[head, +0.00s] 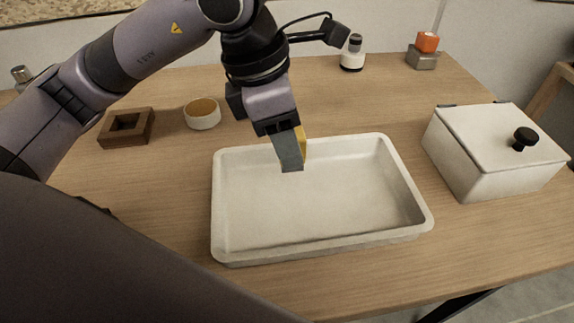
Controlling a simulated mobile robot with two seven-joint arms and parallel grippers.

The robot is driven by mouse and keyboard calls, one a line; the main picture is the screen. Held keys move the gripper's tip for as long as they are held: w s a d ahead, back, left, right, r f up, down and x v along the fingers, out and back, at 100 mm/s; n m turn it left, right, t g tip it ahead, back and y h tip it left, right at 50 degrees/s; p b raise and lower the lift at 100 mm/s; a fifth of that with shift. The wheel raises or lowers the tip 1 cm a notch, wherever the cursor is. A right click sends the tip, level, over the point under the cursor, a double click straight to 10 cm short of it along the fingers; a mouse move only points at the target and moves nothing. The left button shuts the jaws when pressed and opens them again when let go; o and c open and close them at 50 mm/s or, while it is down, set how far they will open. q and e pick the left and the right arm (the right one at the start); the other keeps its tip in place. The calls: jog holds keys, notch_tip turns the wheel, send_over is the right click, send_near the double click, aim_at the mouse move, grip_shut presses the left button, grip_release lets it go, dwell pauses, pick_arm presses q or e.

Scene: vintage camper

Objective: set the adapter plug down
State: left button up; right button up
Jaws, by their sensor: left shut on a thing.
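My left gripper (289,155) reaches in from the left and points down over the back part of the white tray (401,184). It is shut on a small yellow piece, taken to be the adapter plug (301,143). Only a yellow edge of the plug shows beside the grey finger, and the rest is hidden. I cannot tell how high the fingertips are above the tray floor. The tray looks empty otherwise. My right gripper is not in view.
A lidded white box (482,160) with a black knob stands right of the tray. A wooden square frame (127,128) and a round cup (202,114) stand at left. A dark-capped bottle (352,56) and an orange block (427,42) on a grey base (422,60) are at the back.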

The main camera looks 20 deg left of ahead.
pick_arm(q)
jog(key=shift+f, duration=2.8)
jog(key=shift+f+b, duration=0.15)
jog(key=shift+b, duration=0.3)
jog(key=o, duration=1.2)
jog(key=shift+r+p, duration=0.35)
jog(key=shift+r, duration=0.1)
jog(key=p+v, duration=0.1)
jog(key=v, duration=1)
jog(key=shift+s+r, duration=0.1)
jog(key=shift+r, duration=0.1)
